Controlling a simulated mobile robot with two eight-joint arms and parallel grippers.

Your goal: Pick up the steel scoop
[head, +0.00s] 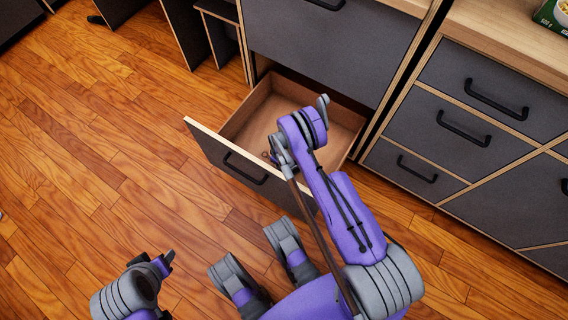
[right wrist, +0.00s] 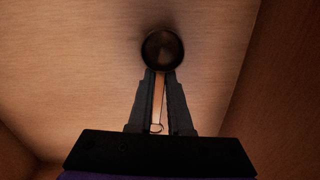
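The steel scoop (right wrist: 163,48) shows in the right wrist view as a dark round bowl just past my fingertips. Its slim handle runs back between the fingers and ends in a small ring. My right gripper (right wrist: 157,75) has its two fingers close together on either side of the handle, with the bowl outside them. In the head view my right arm reaches down into the open drawer (head: 253,125); the wrist hides most of the scoop there. My left gripper (head: 160,262) is low at the left, over the floor, away from the drawer; its opening is unclear.
The drawer's front panel (head: 235,172) and side walls surround my right gripper. Closed drawers with black handles (head: 463,128) stand at the right. A counter with a green box (head: 552,14) is at the top right. The wooden floor (head: 90,150) at the left is clear.

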